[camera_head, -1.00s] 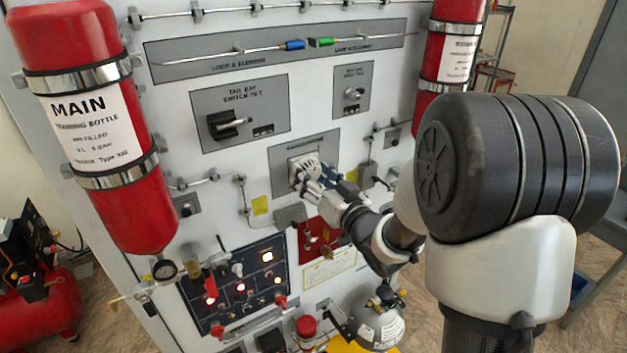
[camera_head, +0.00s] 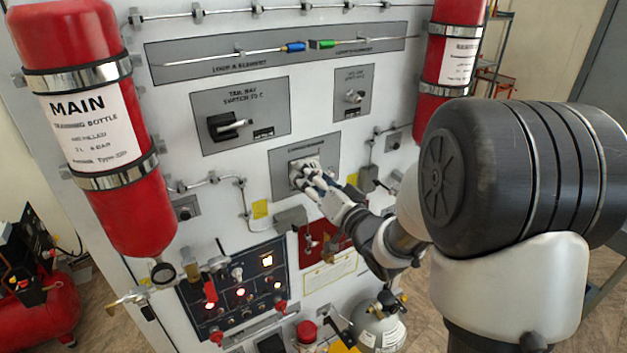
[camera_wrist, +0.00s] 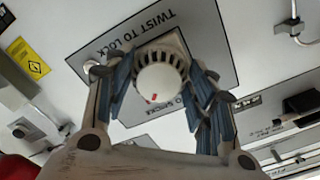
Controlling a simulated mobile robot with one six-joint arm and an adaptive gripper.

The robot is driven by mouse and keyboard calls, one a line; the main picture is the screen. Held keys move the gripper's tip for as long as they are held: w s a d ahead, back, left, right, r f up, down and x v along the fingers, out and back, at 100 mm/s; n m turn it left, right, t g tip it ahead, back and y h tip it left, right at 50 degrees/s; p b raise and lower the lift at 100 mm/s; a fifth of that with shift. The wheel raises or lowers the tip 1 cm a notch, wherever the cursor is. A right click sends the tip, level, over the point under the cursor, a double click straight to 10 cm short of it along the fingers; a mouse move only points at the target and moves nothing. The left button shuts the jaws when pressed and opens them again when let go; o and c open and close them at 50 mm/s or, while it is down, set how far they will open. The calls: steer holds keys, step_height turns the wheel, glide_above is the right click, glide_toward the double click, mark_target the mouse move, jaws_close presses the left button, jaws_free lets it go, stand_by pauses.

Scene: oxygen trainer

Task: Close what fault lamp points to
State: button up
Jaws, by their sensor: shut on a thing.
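My gripper (camera_head: 309,176) reaches from the right to a round white detector-like head (camera_wrist: 161,76) on the grey "TWIST TO LOCK" plate (camera_wrist: 204,32). In the wrist view its two blue-padded fingers (camera_wrist: 160,88) sit on either side of the head and are shut on it. The head has a ribbed rim and a small red mark on its face. In the head view my fingers partly hide it. I cannot read the lamp labels.
Red switch guards (camera_head: 210,290) stand out from the lamp panel. A large red MAIN bottle (camera_head: 95,125) is strapped at the left, another red bottle (camera_head: 447,60) at the right. A black rotary switch (camera_head: 222,126) sits above left of my gripper. Thin pipes run along the board.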

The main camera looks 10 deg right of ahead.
steer(key=o, duration=1.1)
steer(key=v, duration=0.7)
steer(key=shift+s, duration=0.2)
steer(key=shift+d, duration=0.1)
